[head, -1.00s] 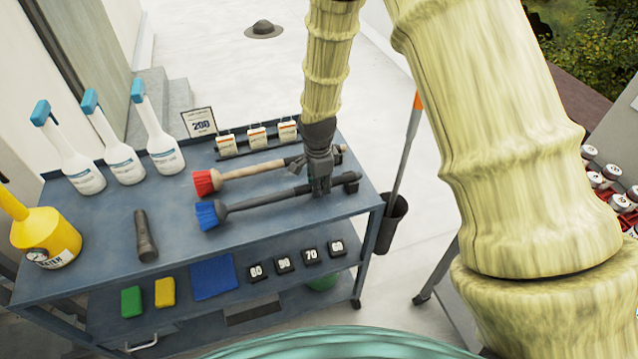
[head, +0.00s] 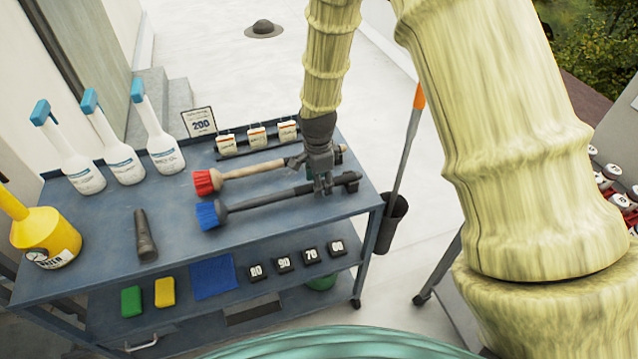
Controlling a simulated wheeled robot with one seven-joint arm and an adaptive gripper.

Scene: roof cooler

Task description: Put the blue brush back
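The blue brush (head: 262,205) has blue bristles and a long dark handle. It lies across the top shelf of the blue-grey cart (head: 105,215), bristles to the left. My gripper (head: 323,190) is over the right part of its handle, pointing down. The fingers are small and partly merge with the dark handle, so I cannot tell whether they are shut on it. The red brush (head: 250,171), with a pale handle, lies just behind and roughly parallel; my gripper hides part of its handle end.
Spray bottles (head: 120,150) stand at the cart's back left. A yellow water can (head: 45,235) and a dark flashlight (head: 145,235) are at left. A sign (head: 199,121) and small tagged packs (head: 257,137) line the back. A bucket with an orange-tipped pole (head: 393,220) is right.

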